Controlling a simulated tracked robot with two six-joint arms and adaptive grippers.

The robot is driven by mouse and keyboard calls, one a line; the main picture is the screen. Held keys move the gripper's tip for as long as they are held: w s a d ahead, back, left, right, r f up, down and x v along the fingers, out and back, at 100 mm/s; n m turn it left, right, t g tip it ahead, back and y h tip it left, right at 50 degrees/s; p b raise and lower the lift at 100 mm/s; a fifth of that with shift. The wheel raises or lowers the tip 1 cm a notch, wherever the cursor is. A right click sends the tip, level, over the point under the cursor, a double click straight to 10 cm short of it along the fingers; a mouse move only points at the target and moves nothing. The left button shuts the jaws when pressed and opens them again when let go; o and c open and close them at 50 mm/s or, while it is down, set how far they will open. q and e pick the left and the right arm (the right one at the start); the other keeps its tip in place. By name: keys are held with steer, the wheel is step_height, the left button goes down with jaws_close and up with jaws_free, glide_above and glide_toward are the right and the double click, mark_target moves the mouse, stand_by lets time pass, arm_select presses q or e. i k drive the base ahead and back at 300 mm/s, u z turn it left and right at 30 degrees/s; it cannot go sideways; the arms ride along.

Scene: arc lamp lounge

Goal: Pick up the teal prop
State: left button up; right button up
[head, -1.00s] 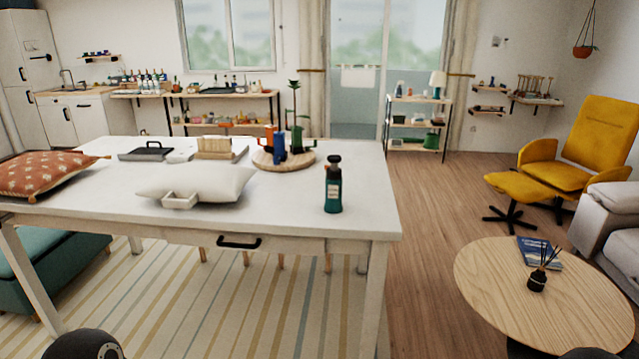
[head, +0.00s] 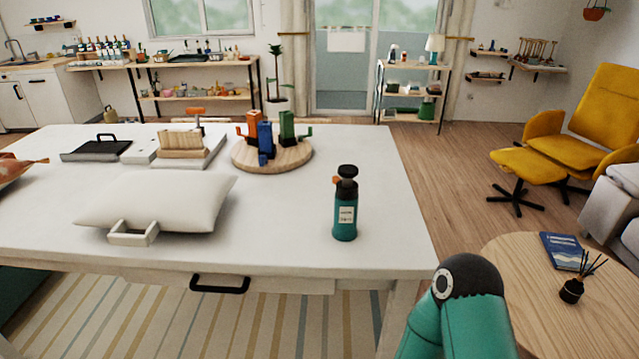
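The teal prop (head: 345,222) looks like a teal bottle with a black top, a small orange part near the top and a pale label. It stands upright on the white table (head: 290,218), near the table's right front corner. Nothing touches it. Neither of my grippers shows in the head view. Only a teal and black part of my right arm comes in at the bottom, in front of the table's right corner.
A white cushion (head: 175,200) with a pale handle-like piece lies left of the prop. Behind stands a round wooden board (head: 240,158) with orange, blue and green pieces. A round wooden table (head: 530,318) stands at right. The tabletop around the prop is clear.

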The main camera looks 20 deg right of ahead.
mark_target(345, 230)
steer(key=z, duration=0.2)
steer(key=i, duration=0.85)
steer(key=z, duration=0.45)
